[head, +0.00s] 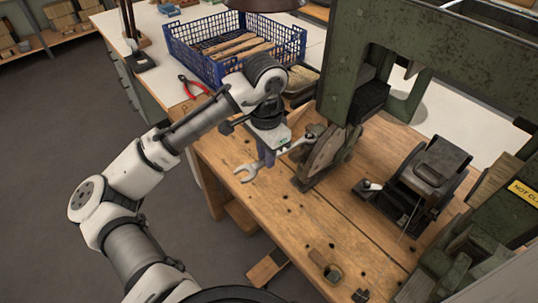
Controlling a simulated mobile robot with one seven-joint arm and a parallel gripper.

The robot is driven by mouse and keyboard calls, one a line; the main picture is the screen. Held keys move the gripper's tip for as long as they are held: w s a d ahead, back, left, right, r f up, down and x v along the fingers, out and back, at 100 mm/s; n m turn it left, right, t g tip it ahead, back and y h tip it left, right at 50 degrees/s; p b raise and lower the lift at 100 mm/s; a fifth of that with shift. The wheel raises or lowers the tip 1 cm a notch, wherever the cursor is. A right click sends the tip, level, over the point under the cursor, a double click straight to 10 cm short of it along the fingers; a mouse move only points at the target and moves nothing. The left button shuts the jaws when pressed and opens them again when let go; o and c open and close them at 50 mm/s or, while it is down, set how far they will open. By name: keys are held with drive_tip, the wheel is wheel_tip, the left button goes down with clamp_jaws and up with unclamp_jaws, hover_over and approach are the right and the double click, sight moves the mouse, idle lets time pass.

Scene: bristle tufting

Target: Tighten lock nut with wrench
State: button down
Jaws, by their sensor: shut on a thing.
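My gripper (266,155) is shut on a silver wrench (246,173) above the wooden bench top. The wrench's open jaw sticks out to the left of my fingers. Its other end reaches right, toward the upper part of a grey-brown plate-like fixture (328,152) on the bench. A small rounded metal part (316,130) shows at that end. I cannot tell whether the wrench touches it or sits around a nut. The lock nut itself is too small or hidden to make out.
A green machine frame (350,75) stands close behind and right of my gripper. A dark device (430,175) sits right on the wooden bench (330,220). A blue crate (205,45) with wooden pieces and red pliers (193,86) are behind left. The front bench area is mostly clear.

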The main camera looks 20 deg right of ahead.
drive_tip(key=shift+w+a+m, duration=0.2)
drive_tip(key=shift+w+m, duration=0.6)
drive_tip(key=shift+w, duration=0.25)
drive_tip(key=shift+w+m, duration=0.65)
drive_tip(key=shift+m, duration=0.05)
drive_tip(key=shift+w+d+m, duration=0.2)
drive_tip(key=shift+w+m, duration=1.5)
drive_tip(key=shift+w, duration=0.45)
drive_tip(key=shift+s, duration=0.15)
drive_tip(key=shift+s+a+n+p, duration=0.2)
drive_tip(key=shift+s+n+p, duration=0.5)
drive_tip(key=shift+p, duration=0.25)
drive_tip(key=shift+r, duration=0.15)
